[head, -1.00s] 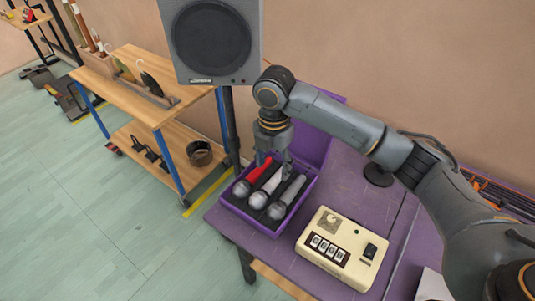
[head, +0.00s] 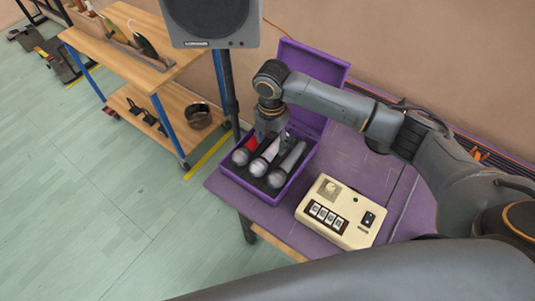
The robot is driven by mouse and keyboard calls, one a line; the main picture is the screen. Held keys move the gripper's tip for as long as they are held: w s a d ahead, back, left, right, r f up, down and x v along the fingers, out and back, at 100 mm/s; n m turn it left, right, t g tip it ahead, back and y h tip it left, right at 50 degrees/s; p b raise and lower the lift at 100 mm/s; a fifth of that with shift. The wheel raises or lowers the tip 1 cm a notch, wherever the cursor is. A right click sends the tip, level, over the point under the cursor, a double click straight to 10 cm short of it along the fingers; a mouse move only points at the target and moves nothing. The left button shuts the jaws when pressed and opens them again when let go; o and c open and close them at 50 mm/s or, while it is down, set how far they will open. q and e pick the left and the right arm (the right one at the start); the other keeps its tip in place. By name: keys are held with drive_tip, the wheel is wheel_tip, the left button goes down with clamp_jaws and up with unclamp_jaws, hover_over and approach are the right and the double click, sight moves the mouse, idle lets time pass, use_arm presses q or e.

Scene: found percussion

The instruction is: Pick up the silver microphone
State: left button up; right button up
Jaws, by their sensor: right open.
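An open purple case (head: 231,182) on the purple table holds three microphones side by side. The left one (head: 241,157) has a red handle, the middle one (head: 269,152) a white handle, and the right one, the silver microphone (head: 291,159), a grey handle. All lie with their round heads toward the front. My right gripper (head: 273,135) is open, pointing down at the back of the case, over the handle ends. It partly hides the red and white handles. I cannot tell whether its fingers touch a microphone. My left gripper is not in view.
A cream box with buttons (head: 341,212) stands right of the case. The raised purple lid (head: 310,75) is behind the gripper. A speaker (head: 211,20) on a stand is behind left.

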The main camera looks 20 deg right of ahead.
sight(270, 150)
wheel_tip(270, 150, down, 4)
drive_tip(key=shift+s+a+r+p, duration=0.1)
drive_tip(key=shift+r+p, duration=0.15)
drive_tip(key=shift+p, duration=0.15)
drive_tip(key=shift+f, duration=0.25)
clamp_jaws()
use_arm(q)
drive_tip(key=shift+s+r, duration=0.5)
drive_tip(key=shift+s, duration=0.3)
use_arm(e)
drive_tip(key=shift+r, duration=0.1)
